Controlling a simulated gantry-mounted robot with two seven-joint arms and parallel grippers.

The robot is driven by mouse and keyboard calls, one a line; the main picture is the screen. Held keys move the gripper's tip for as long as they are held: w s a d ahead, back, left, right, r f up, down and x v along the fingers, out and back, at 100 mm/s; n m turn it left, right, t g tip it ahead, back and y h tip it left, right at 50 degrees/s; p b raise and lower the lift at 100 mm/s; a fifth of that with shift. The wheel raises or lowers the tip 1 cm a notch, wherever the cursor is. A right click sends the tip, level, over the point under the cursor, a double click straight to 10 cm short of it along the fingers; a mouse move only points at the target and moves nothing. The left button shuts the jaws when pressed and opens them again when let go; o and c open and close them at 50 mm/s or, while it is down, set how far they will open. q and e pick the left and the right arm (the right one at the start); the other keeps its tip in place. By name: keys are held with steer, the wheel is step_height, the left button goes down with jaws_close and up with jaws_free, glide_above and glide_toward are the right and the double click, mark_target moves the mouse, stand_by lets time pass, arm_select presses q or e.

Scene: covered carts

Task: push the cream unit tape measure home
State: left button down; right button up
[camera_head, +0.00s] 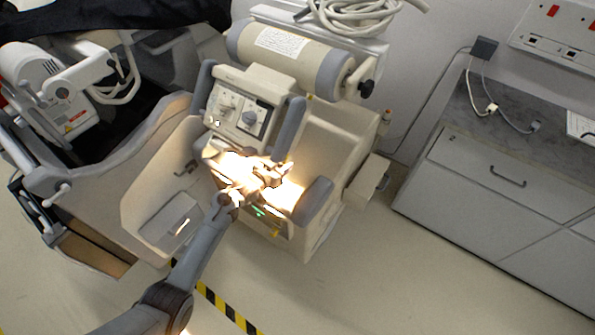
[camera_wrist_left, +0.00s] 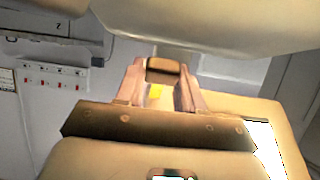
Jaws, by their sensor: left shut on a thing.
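The cream unit (camera_head: 330,150) stands in the middle of the head view, with a control panel (camera_head: 240,112) and grey handles. My left gripper (camera_head: 272,172) is over the brightly lit shelf area at its front, where glare hides detail. In the left wrist view my left gripper (camera_wrist_left: 161,82) is shut on a small tan-and-dark block (camera_wrist_left: 163,68) between its fingertips. I cannot tell surely whether this block is the tape measure. My right gripper is not in view.
Another cart (camera_head: 50,90), partly under a black cover (camera_head: 110,18), stands at left. A cabinet (camera_head: 490,195) stands at right. Striped floor tape (camera_head: 228,310) crosses open floor in front.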

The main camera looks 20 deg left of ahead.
arm_select(q)
steer(key=shift+w+d+r, duration=0.1)
steer(key=shift+w+r, duration=0.15)
steer(key=shift+r, duration=0.15)
steer(key=c, duration=0.8)
jaws_free()
steer(key=shift+f, duration=0.1)
steer(key=shift+o, duration=0.2)
steer(key=shift+s, duration=0.1)
steer(key=shift+s, duration=0.1)
steer(key=shift+s, duration=0.25)
steer(key=p+v, duration=0.2)
steer(key=v, duration=0.8)
